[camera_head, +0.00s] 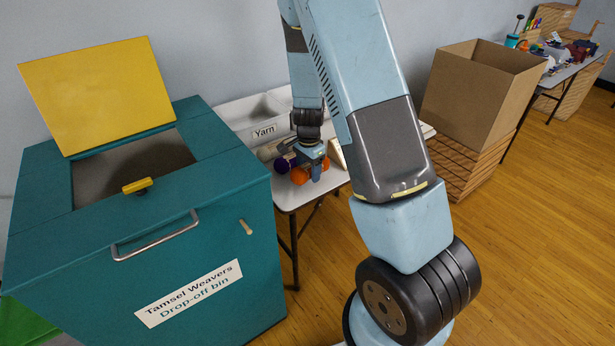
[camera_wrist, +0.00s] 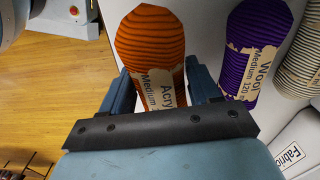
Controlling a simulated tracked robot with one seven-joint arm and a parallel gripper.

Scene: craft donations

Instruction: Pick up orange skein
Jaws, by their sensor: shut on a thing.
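The orange skein (camera_wrist: 150,42) lies lengthwise between the two fingers of my gripper (camera_wrist: 160,92) in the wrist view. Its paper label reads "Acry… Medium", partly covered by the gripper. My gripper is shut on it. In the head view, the orange skein (camera_head: 300,176) shows on both sides of my gripper (camera_head: 314,168), at the white table's front edge. I cannot tell whether it touches the table.
A purple wool skein (camera_wrist: 256,45) lies just right of the orange one, with a cream skein (camera_wrist: 301,62) beyond. A white tray marked Yarn (camera_head: 250,118) stands behind. The teal drop-off bin (camera_head: 228,225), lid open, is left; a cardboard box (camera_head: 470,95) is right.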

